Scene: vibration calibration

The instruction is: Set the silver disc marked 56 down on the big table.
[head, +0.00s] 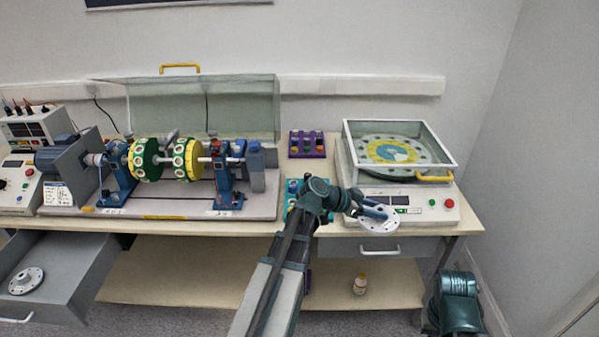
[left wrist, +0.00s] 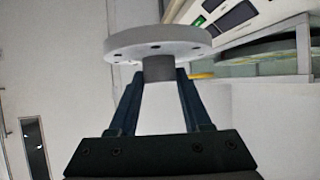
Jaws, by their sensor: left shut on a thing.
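My left gripper (head: 368,207) is shut on the hub of a silver disc (head: 381,221) with small holes around its face. In the left wrist view the disc (left wrist: 158,44) sits at the fingertips (left wrist: 158,72), with the hub between the two fingers. No number is legible on it. In the head view the disc shows in front of the balancing machine, over the front edge of the big table (head: 330,229). I cannot tell its exact height. A similar silver disc (head: 26,281) lies in the open drawer at the left. My right gripper is not in view.
The rotor rig (head: 165,205) fills the table's left and middle. The balancing machine (head: 425,207) with its glass-walled top stands at the right. A purple rack (head: 307,145) and a teal rack (head: 293,188) stand between them. A bottle (head: 360,284) stands on the lower shelf (head: 170,280).

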